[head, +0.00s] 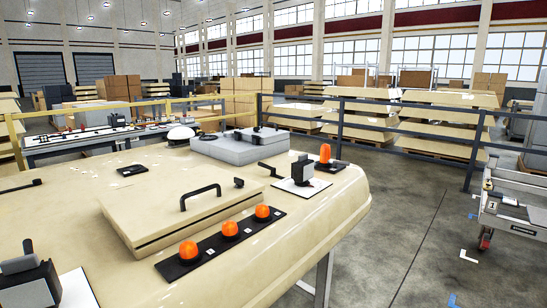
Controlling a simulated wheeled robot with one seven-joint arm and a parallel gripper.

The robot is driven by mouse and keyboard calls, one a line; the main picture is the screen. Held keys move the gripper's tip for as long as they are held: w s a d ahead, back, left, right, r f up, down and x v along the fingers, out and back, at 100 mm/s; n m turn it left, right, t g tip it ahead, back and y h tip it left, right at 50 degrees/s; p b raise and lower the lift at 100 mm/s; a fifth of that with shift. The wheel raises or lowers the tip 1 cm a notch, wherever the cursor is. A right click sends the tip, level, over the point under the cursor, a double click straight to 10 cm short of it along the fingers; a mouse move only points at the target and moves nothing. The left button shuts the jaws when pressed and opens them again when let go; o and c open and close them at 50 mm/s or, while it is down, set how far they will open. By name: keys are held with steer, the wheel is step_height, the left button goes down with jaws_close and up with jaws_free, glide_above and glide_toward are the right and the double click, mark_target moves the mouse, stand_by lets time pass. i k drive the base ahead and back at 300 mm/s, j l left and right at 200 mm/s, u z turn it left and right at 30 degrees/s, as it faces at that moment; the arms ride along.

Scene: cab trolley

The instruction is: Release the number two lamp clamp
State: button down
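Three orange lamps stand in a row on a black strip (220,238) on the cream cab roof: a near one (188,250), a middle one (230,229) and a far one (262,212). Small marks on the strip are too small to read. A fourth orange lamp (325,153) stands at the roof's far right edge. Beside it, a dark clamp-like device (302,170) with a grey part stands on a white plate. A similar device (28,283) on a white plate is cut off at lower left. I cannot tell which is number two. My gripper is not in view.
The cab roof (260,262) carries a raised hatch panel (165,208) with a black handle (200,196), and a grey box unit (240,145). A trolley (515,215) marked 1 stands at right. Dark railings (400,113) stand behind. The floor (405,225) between is clear.

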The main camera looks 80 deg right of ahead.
mark_target(272, 170)
steer(key=k+l, duration=0.25)
steer(key=l, duration=0.3)
steer(key=k+l, duration=0.25)
steer(key=l, duration=0.35)
steer(key=k+l+u, duration=0.1)
steer(key=l, duration=0.45)
steer(key=k+l, duration=0.4)
steer(key=l, duration=0.15)
steer(key=k+l, duration=0.25)
steer(key=l, duration=0.3)
steer(key=k+l, duration=0.25)
steer(key=l, duration=0.3)
steer(key=k+l+u, duration=0.1)
steer(key=k+l, duration=0.15)
steer(key=l, duration=0.3)
steer(key=k+l, duration=0.3)
steer(key=l, duration=0.25)
